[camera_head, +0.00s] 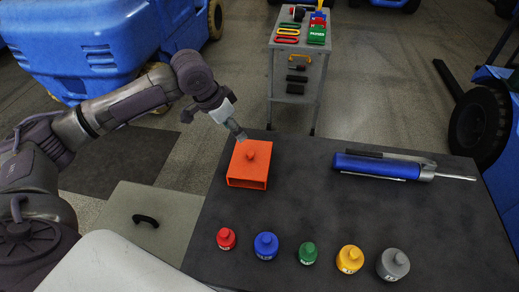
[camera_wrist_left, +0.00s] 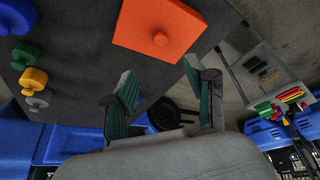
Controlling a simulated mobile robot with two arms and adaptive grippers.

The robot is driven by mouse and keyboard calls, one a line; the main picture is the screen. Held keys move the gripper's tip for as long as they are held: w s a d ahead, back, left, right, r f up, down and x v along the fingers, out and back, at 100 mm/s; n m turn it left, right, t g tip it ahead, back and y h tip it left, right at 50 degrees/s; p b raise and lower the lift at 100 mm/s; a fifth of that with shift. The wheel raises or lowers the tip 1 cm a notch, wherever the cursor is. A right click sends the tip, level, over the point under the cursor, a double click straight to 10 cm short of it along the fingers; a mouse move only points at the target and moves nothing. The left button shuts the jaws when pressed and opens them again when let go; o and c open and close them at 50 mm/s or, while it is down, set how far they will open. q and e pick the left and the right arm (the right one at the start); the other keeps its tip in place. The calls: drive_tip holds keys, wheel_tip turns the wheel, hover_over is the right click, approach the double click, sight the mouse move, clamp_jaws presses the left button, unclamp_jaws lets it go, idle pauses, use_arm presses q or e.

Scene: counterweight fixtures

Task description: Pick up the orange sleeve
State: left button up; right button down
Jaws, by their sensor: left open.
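The orange sleeve (camera_head: 249,166) is a box-like piece with a round knob on top and an open front end. It stands on the dark table (camera_head: 320,215) near its back left corner. In the left wrist view the sleeve (camera_wrist_left: 158,27) shows at the top, beyond the fingertips. My left gripper (camera_head: 241,135) is just behind and above the sleeve in the head view. In the left wrist view its two fingers (camera_wrist_left: 160,85) are spread apart with nothing between them. Whether a finger touches the sleeve is not clear. My right gripper is not in view.
Several knobbed weights, from red (camera_head: 226,238) to grey (camera_head: 393,264), line the table's front. A blue cylinder tool (camera_head: 376,166) lies at the back right. The table's middle is clear. A grey cart (camera_head: 297,80) stands behind the table.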

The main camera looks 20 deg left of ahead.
use_arm(q)
drive_tip(key=p, duration=0.1)
approach(250, 153)
drive_tip(key=f, duration=0.1)
drive_tip(key=shift+w+d+f, duration=0.25)
drive_tip(key=shift+w+f, duration=0.15)
drive_tip(key=shift+f, duration=0.15)
drive_tip(key=shift+w+d+f, duration=0.25)
drive_tip(key=shift+w+f, duration=0.1)
drive_tip(key=shift+f, duration=0.2)
drive_tip(key=shift+w+f, duration=0.1)
drive_tip(key=shift+f, duration=0.15)
drive_tip(key=shift+p+x, duration=0.75)
drive_tip(key=shift+x, duration=1.4)
drive_tip(key=shift+f, duration=0.3)
drive_tip(key=shift+c, duration=0.3)
clamp_jaws()
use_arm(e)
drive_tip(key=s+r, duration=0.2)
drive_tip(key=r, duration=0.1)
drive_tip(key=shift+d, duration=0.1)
